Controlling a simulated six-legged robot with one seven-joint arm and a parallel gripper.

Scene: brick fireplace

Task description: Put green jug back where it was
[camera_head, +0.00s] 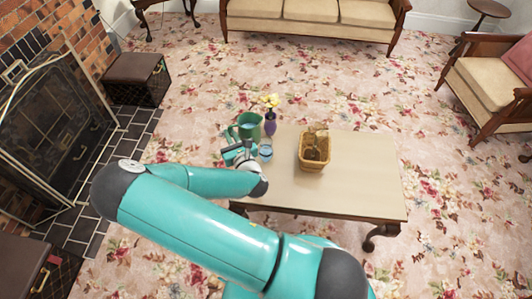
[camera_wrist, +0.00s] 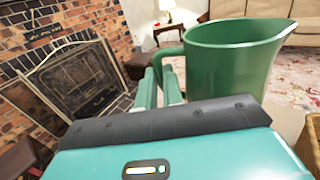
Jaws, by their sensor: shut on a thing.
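The green jug (camera_head: 249,127) is upright at the back left corner of the low table (camera_head: 365,180). I cannot tell whether its base touches the tabletop. In the wrist view the jug (camera_wrist: 235,60) fills the upper right, with its spout pointing right and its handle on the left. My gripper (camera_wrist: 162,82) is shut on the jug's handle. In the head view my gripper (camera_head: 236,150) is just in front of the jug, and my arm hides part of the table's left end.
A purple vase with yellow flowers (camera_head: 270,122) stands close to the jug's right. A small blue cup (camera_head: 265,152) is just in front. A wicker basket (camera_head: 313,160) stands mid-table; the table's right side is clear. A fireplace screen (camera_head: 50,120) is at the left.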

